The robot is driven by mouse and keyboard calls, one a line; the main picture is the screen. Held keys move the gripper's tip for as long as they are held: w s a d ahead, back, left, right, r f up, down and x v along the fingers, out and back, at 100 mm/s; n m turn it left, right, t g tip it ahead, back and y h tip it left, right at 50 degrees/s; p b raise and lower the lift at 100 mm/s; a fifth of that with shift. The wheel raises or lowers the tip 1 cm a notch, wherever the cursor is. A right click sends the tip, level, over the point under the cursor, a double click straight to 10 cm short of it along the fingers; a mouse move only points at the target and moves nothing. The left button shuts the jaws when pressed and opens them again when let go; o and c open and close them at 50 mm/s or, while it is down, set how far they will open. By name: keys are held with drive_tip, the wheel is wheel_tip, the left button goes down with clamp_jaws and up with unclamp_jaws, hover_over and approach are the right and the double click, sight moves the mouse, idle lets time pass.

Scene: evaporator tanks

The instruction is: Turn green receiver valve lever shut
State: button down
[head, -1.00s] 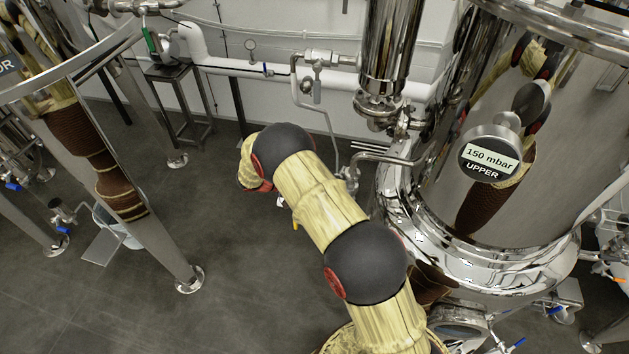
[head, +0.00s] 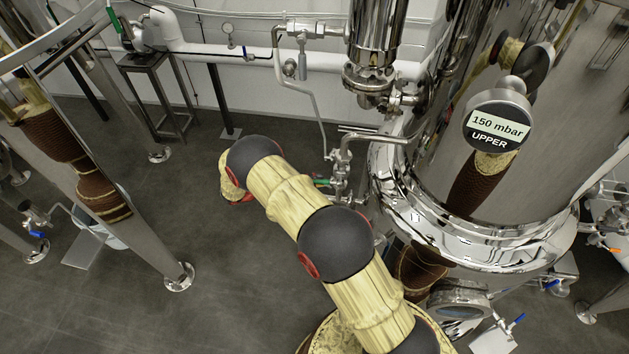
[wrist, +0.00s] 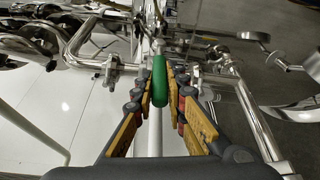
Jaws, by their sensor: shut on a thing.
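The green lever (wrist: 159,80) stands upright between the fingers of my gripper (wrist: 163,92) in the wrist view. The gripper is shut on it, with an orange-brown finger pad on each side. In the head view a bit of green lever (head: 322,182) shows beside the small steel valve fitting (head: 341,180), left of the big polished tank. My gripper is hidden there behind my own arm. How far the lever is turned cannot be told.
The polished tank (head: 440,225) with a gauge (head: 497,127) reading "150 mbar UPPER" stands close on the right. Thin steel pipes rise near the fitting. Another green handle (head: 113,20) is at the far upper left. Bare grey floor (head: 215,290) lies to the left.

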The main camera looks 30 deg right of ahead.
drive_tip(key=c, duration=1.8)
unclamp_jaws()
drive_tip(key=f+v, duration=0.1)
drive_tip(key=v, duration=1.1)
drive_tip(key=shift+r, duration=0.35)
